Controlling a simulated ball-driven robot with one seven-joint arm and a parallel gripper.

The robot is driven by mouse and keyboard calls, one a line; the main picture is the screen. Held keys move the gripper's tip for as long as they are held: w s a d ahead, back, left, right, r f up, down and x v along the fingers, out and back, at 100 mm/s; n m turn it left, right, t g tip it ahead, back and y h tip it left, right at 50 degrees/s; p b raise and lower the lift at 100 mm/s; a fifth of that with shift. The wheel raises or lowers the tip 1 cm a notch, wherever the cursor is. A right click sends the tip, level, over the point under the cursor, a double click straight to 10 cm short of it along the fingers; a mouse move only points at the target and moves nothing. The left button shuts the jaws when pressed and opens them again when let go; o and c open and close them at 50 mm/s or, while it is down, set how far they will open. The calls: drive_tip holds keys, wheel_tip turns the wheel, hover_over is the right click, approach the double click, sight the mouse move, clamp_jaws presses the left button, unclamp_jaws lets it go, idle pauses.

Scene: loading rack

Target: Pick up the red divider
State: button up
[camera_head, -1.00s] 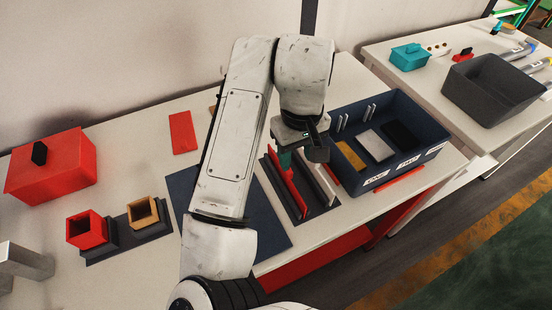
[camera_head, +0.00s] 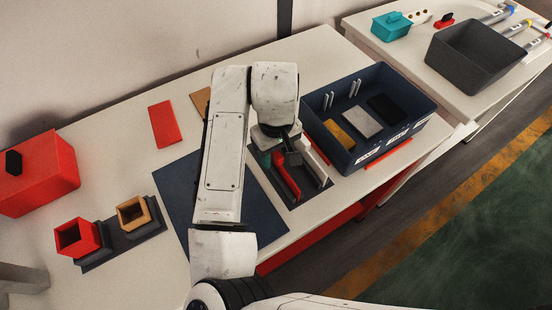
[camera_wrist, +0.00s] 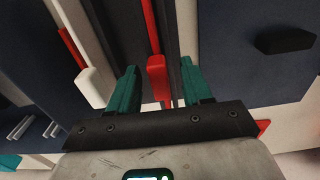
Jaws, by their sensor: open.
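The red divider (camera_head: 287,180) stands upright in a dark slotted rack (camera_head: 310,200) on the white table. In the wrist view the red divider (camera_wrist: 157,78) runs between my two green fingers, with a gap on each side. My gripper (camera_wrist: 160,82) is open around it and holds nothing. In the head view my gripper (camera_head: 275,155) is at the back end of the divider, partly hidden by my wrist. A white divider (camera_head: 316,162) stands to the right in the same rack; it also shows in the wrist view (camera_wrist: 92,88).
A dark blue bin (camera_head: 425,122) with several panels inside stands right of the rack, close to it. A blue mat (camera_head: 255,220) lies to the left. Red and tan square holders (camera_head: 77,238), a red box (camera_head: 40,178) and a flat red plate (camera_head: 165,124) are further left.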

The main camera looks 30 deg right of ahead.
drive_tip(key=shift+f, duration=1)
clamp_jaws()
